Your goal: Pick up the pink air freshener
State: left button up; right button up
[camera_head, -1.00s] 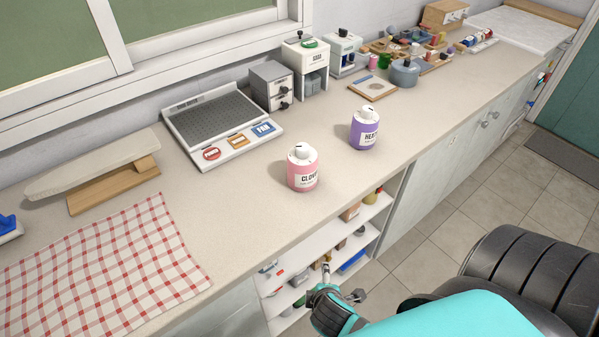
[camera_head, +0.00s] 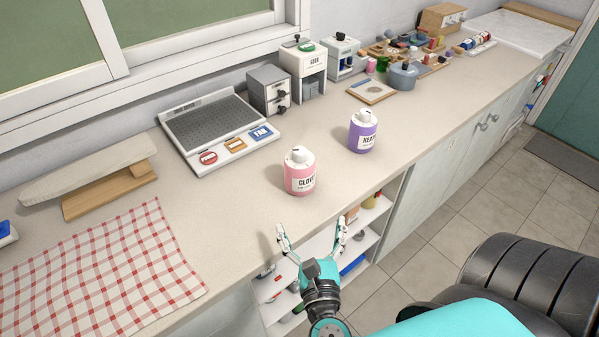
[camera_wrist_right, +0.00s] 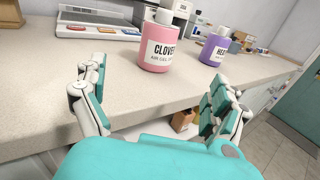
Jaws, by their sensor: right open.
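The pink air freshener (camera_head: 299,178) stands upright on the counter near its front edge, with a white cap and a label reading CLOVE. In the right wrist view the pink air freshener (camera_wrist_right: 157,47) is ahead of the fingers, beyond their tips. My right gripper (camera_head: 312,230) is open and empty at the counter's front edge, just short of the pink air freshener and apart from it. In the right wrist view my right gripper (camera_wrist_right: 160,80) has its fingers spread wide. My left gripper is not in view.
A purple air freshener (camera_head: 362,133) stands behind and right of the pink one. A grey tray-like board (camera_head: 212,125) is at the back. A checked cloth (camera_head: 100,275) lies at left. Open shelves (camera_head: 275,287) are under the counter edge. Counter around the pink one is clear.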

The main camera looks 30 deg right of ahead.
aim_at(301, 179)
jog(key=shift+n, duration=0.3)
jog(key=p+x, duration=0.1)
jog(key=x, duration=0.2)
jog(key=p+x, duration=0.1)
jog(key=x, duration=0.3)
jog(key=p+x, duration=0.1)
jog(key=x, duration=0.3)
jog(key=shift+w+a+r, duration=0.1)
jog(key=shift+a+r, duration=0.1)
jog(key=shift+r, duration=0.1)
jog(key=x, duration=0.2)
jog(key=p+x, duration=0.1)
jog(key=x, duration=0.1)
jog(key=p+x, duration=0.1)
jog(key=x, duration=0.1)
jog(key=shift+w+d+f, duration=0.15)
jog(key=shift+f, duration=0.15)
jog(key=shift+c, duration=0.9)
jog(key=c, duration=1.1)
jog(key=shift+c, duration=0.9)
jog(key=shift+r, duration=0.1)
